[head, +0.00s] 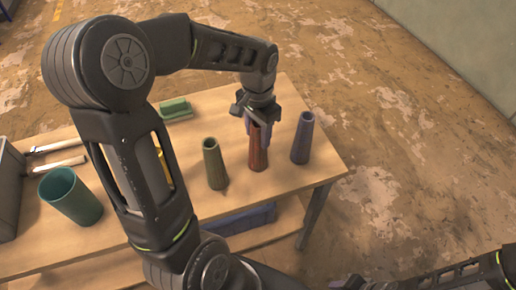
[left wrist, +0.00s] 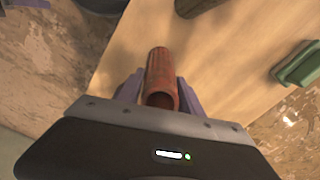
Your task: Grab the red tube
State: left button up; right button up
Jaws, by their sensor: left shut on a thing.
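The red tube (head: 258,150) stands upright on the wooden table, between a green tube and a purple-grey tube. My left gripper (head: 258,126) comes down from above and is shut on the tube's upper part. In the left wrist view the red tube (left wrist: 161,80) sits between the two purple fingers (left wrist: 160,95), with its open end toward the camera. Whether its base touches the table is hard to tell. My right gripper is not in view; only part of my right arm shows at the lower right of the head view.
The green tube (head: 214,163) is left of the red one and the purple-grey tube (head: 302,138) is right. The wooden table (head: 325,165) ends just right of the purple-grey tube.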

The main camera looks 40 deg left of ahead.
pick_arm(q)
grip_shut()
dwell(0.3)
notch_tip(320, 180, up, 10)
jog(key=b, duration=0.1)
dwell(0.4)
dwell(0.4)
